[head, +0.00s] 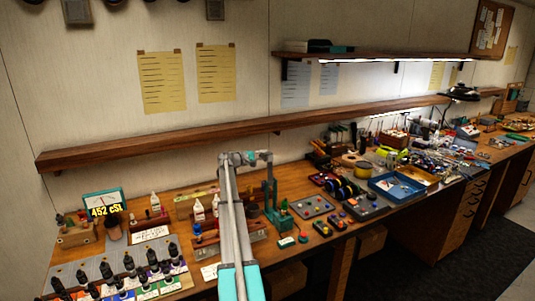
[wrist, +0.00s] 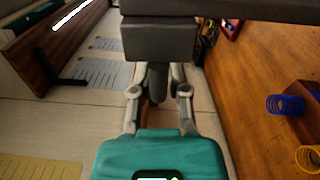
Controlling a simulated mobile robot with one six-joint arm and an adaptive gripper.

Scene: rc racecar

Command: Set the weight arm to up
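A green upright stand (head: 270,188) is on the bench in the middle of the head view, right of my arm. A grey part (head: 264,157) lies across its top. I cannot tell for sure which part is the weight arm. In the wrist view a dark grey block (wrist: 160,38) with a dark round post (wrist: 157,80) below it is close in front of my gripper (wrist: 158,92). My two grey fingers are apart, one on each side of the post. I cannot tell whether they touch it. In the head view my arm hides part of the bench behind it.
Dropper bottles (head: 140,268) crowd the front left of the bench. A display (head: 104,210) reads 452 cSt. A wooden shelf (head: 150,147) runs along the wall behind.

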